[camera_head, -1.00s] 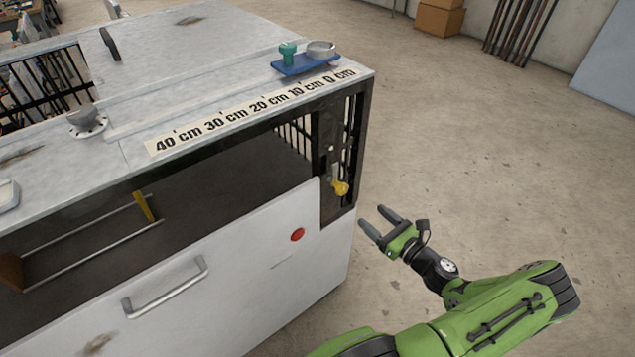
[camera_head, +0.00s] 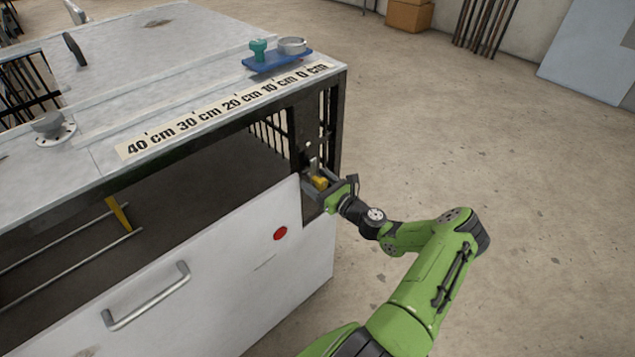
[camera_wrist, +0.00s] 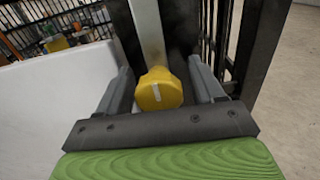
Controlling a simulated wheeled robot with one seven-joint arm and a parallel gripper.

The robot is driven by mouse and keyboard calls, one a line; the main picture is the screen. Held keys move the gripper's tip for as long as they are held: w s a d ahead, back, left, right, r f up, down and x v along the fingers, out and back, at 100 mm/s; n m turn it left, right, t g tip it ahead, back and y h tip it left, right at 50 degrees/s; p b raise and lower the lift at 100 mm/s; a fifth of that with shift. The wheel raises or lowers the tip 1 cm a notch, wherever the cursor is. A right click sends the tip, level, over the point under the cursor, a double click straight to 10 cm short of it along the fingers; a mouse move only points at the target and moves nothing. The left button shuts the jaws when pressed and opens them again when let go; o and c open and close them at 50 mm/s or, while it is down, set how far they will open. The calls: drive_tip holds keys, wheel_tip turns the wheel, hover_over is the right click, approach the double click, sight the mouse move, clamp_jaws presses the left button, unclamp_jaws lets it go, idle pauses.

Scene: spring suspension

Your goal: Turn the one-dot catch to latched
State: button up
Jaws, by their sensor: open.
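The yellow catch (camera_head: 320,183) sits on the dark corner post of the cabinet, just right of the white front panel. In the wrist view the yellow knob (camera_wrist: 158,90) shows a pale mark on its face. I cannot make out a one-dot label. My gripper (camera_head: 314,174) is at the catch with its fingers open. In the wrist view my gripper (camera_wrist: 160,82) has one finger on each side of the knob, with small gaps visible. Whether the fingers touch it, and the lower part of the catch, I cannot tell.
The white front panel (camera_head: 215,270) has a handle (camera_head: 147,297) and a red round spot (camera_head: 280,233). A centimetre scale (camera_head: 220,110) runs along the top edge. A blue tray (camera_head: 277,60) stands on top. Dark bars (camera_wrist: 222,40) stand close right of my gripper. The floor at right is clear.

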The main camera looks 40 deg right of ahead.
clamp_jaws()
